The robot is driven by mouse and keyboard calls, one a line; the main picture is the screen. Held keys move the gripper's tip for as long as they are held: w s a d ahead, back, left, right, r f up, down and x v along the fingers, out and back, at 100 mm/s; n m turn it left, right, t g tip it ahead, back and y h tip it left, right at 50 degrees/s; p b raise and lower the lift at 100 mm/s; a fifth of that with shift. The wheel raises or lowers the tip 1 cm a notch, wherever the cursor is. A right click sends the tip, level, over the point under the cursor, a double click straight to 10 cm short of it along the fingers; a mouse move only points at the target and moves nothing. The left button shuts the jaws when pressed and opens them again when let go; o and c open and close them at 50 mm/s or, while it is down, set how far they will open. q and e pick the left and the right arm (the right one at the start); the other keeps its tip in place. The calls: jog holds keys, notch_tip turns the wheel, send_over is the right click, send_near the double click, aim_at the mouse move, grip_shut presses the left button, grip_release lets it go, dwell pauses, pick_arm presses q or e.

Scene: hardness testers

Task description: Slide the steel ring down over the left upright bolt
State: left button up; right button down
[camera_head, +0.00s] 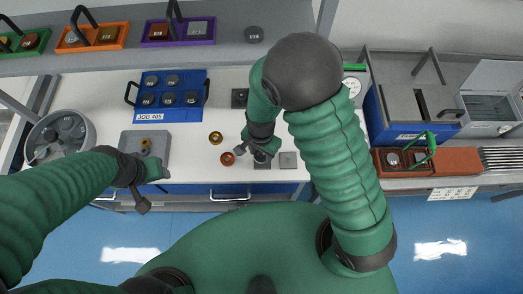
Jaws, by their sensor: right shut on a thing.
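My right gripper (259,153) is over the workbench, right of its middle, shut on a small grey thing that looks like the steel ring (261,156). The gripper partly hides it. Just below it lies a grey square block (262,164), with a second grey block (288,160) to its right. I cannot make out an upright bolt on either block, nor whether the ring touches one. My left gripper (154,188) is at the bench's front edge, below a grey plate (130,137), with its fingers apart and nothing seen between them.
A brass ring (215,138) and a copper ring (227,159) lie left of my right gripper. A blue tray (153,83) with several grey pieces stands behind. A round grey bowl (85,122) is far left. A dark square block (240,98) lies behind my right gripper.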

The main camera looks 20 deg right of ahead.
aim_at(263, 158)
jog(key=shift+a, duration=0.15)
jog(key=shift+d+f, duration=0.1)
jog(key=shift+d, duration=0.2)
jog(key=shift+d+f, duration=0.2)
jog(key=shift+f, duration=0.1)
jog(key=shift+s, duration=0.1)
jog(key=shift+f+b, duration=0.25)
jog(key=shift+b, duration=0.15)
jog(key=shift+s+a+f+b, duration=0.15)
jog(key=shift+f+b, duration=0.2)
jog(key=shift+f, duration=0.3)
jog(key=shift+f, duration=0.3)
